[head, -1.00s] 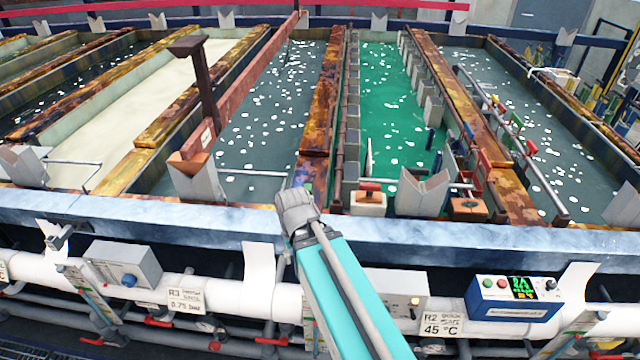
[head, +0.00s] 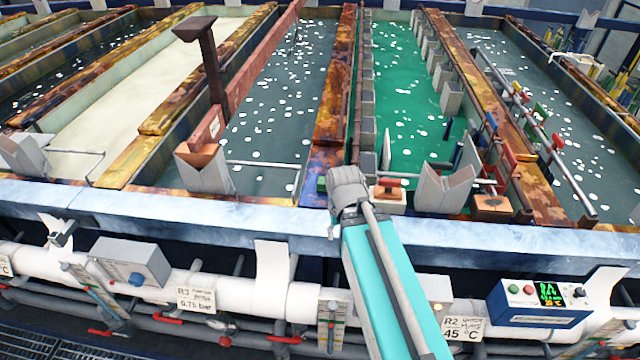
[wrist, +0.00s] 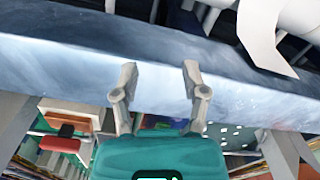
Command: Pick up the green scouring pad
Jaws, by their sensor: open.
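A small green patch (head: 322,184), likely the scouring pad, shows at the near end of the rusty brown divider in the head view. My gripper (head: 347,182) stands just right of it and hides part of that spot. I cannot tell whether they touch. In the wrist view my gripper (wrist: 160,78) is open, its two grey fingers apart with the pale blue tank rim between and beyond them. A little green shows behind the gripper body there, mostly hidden, and I cannot tell if it is the pad.
A block with a red handle (head: 390,198) stands close to my gripper's right. Grey V-shaped supports (head: 443,190) (head: 205,170) stand along the tank edge. The green bath (head: 405,90) lies beyond. White pipes and a control box (head: 540,305) line the front.

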